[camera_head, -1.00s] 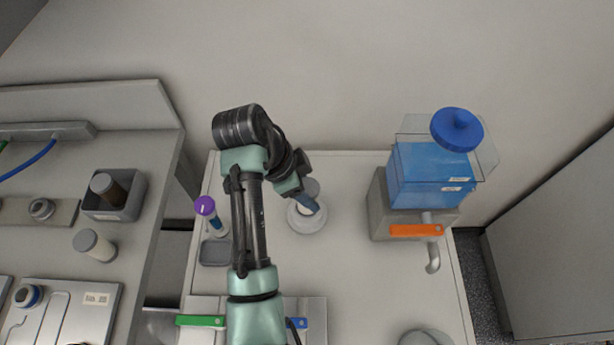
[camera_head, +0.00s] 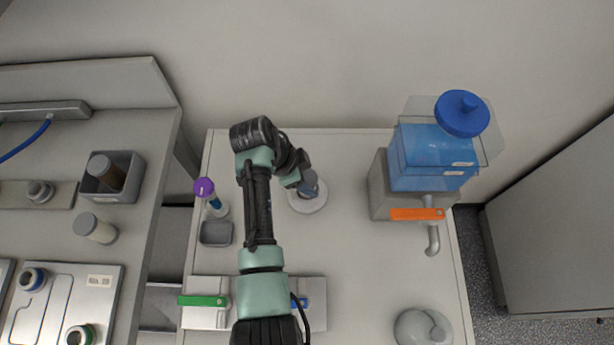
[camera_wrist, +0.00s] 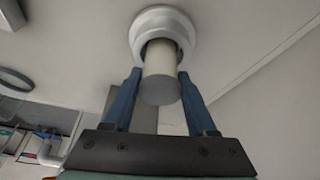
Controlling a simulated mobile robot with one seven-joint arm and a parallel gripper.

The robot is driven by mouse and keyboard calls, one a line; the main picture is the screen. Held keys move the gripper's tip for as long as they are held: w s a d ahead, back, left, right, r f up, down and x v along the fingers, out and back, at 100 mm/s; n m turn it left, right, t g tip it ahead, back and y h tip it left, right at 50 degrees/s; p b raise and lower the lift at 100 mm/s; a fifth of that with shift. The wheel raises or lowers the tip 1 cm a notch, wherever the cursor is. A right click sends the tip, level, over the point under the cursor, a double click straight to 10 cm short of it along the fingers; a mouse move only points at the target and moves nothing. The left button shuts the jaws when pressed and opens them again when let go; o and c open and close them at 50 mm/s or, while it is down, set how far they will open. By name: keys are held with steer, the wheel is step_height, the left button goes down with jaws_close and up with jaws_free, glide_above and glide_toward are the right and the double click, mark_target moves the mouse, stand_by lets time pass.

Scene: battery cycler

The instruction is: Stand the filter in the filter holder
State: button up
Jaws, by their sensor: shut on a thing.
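My gripper (camera_wrist: 160,95) has its blue fingers on both sides of the filter (camera_wrist: 161,72), a pale cylinder with a grey end face towards the wrist camera, and is shut on it. The filter holder (camera_wrist: 163,20), a white stepped ring, surrounds the filter's far end in the wrist view. I cannot tell how deep the filter sits in it. In the head view the holder (camera_head: 307,205) is a white round base on the bench, with my gripper (camera_head: 309,190) over it. The gripper and wrist hide most of the filter there.
A blue water tank (camera_head: 432,160) with an orange-levered tap (camera_head: 417,214) stands to the right. A purple-capped bottle (camera_head: 205,187) and a grey tray (camera_head: 216,234) are to the left. A grey dome (camera_head: 423,328) is at the front right. The middle right of the bench is clear.

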steer(key=shift+f, duration=0.1)
steer(key=shift+f, duration=0.15)
steer(key=o, duration=1.4)
steer(key=shift+r, duration=0.2)
